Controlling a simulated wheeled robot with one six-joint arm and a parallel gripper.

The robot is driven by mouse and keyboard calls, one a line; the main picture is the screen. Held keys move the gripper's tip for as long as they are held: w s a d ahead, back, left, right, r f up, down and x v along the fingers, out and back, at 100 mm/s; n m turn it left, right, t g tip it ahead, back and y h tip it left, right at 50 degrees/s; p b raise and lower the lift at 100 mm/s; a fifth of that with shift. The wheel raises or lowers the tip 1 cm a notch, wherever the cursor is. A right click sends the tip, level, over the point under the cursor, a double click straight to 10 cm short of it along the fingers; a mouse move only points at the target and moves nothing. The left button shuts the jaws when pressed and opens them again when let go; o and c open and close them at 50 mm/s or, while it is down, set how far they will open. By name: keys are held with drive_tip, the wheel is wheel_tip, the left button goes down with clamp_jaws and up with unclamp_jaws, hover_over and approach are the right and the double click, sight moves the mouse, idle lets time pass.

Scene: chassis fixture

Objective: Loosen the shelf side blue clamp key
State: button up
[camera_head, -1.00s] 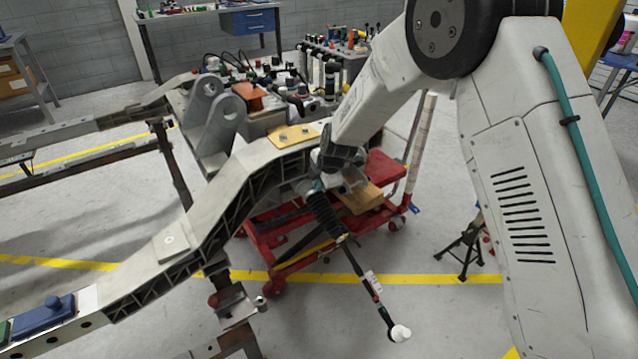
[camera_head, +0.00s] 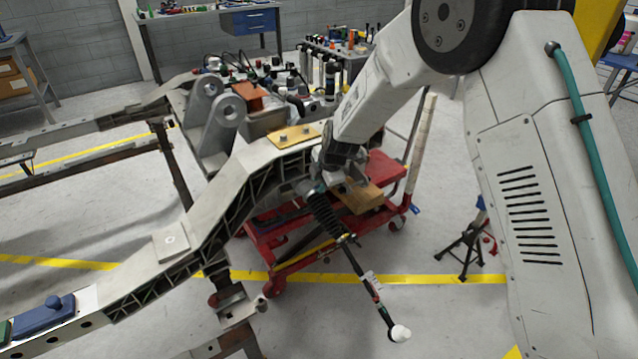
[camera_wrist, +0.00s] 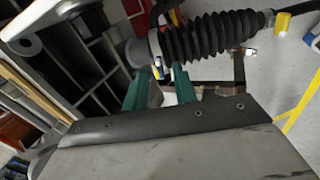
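A blue clamp piece with a raised knob (camera_head: 48,314) sits on the near end of the grey chassis rail (camera_head: 150,265), at the lower left of the head view. I cannot tell whether it is the shelf side key. My gripper is mostly hidden by my arm in the head view, near the rail's right end. In the wrist view my gripper (camera_wrist: 160,88) shows two green fingers standing apart, below a black ribbed boot (camera_wrist: 212,35) and its grey collar. A pale part shows between or behind the fingers; I see no clear grip on it.
A tie rod (camera_head: 370,285) with a white end hangs from the boot. A red cart (camera_head: 265,240) stands under the rail. A grey bracket with holes (camera_head: 212,120) rises beside it. A cluttered tool bench is behind. Open floor lies at the lower middle.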

drive_tip(key=v, duration=0.6)
drive_tip(key=shift+r, duration=0.35)
drive_tip(key=shift+s, duration=0.15)
drive_tip(key=s+d+m+g+h, duration=0.1)
drive_tip(key=s+d+m+g, duration=0.25)
drive_tip(key=s+m, duration=0.45)
drive_tip(key=s+d+r+m, duration=0.5)
drive_tip(key=s+d+r, duration=0.2)
drive_tip(key=s, duration=0.4)
drive_tip(key=s+d+r+m+h, duration=0.1)
drive_tip(key=s+d+r+m, duration=0.4)
drive_tip(key=s+d, duration=0.3)
drive_tip(key=s+d+r+m, duration=0.5)
drive_tip(key=s+d+r, duration=0.2)
drive_tip(key=s, duration=0.8)
drive_tip(key=shift+s+d+r+m+t+h, duration=0.3)
drive_tip(key=shift+s+d+r+t+h, duration=0.1)
drive_tip(key=shift+r, duration=0.45)
